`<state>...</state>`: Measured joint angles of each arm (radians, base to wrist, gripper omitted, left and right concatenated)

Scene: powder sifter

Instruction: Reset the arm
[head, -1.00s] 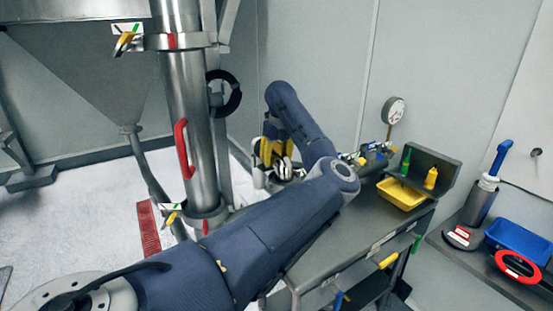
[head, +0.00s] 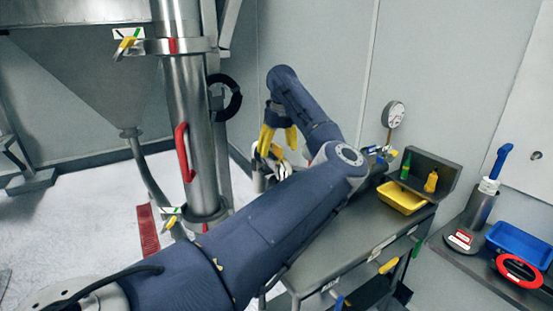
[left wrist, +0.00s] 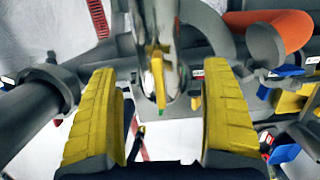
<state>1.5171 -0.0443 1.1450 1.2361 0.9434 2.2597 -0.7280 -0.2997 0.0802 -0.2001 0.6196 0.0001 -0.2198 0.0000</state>
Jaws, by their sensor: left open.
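My left gripper (head: 278,148) has yellow fingers and hangs at the end of my dark blue left arm, to the right of the steel column (head: 187,110) in the head view. In the left wrist view the same gripper (left wrist: 160,120) has its two yellow fingers spread wide with nothing held between them. A shiny metal pipe part (left wrist: 158,25) with a small yellow and green handle (left wrist: 158,80) shows beyond the fingers. My right gripper is not in view.
A grey bench (head: 345,240) stands right of my arm, with a yellow tray (head: 401,197) and a dial gauge (head: 393,114). A blue tray (head: 520,240) and a red ring (head: 518,270) lie on the right shelf. A hopper (head: 95,75) stands at left.

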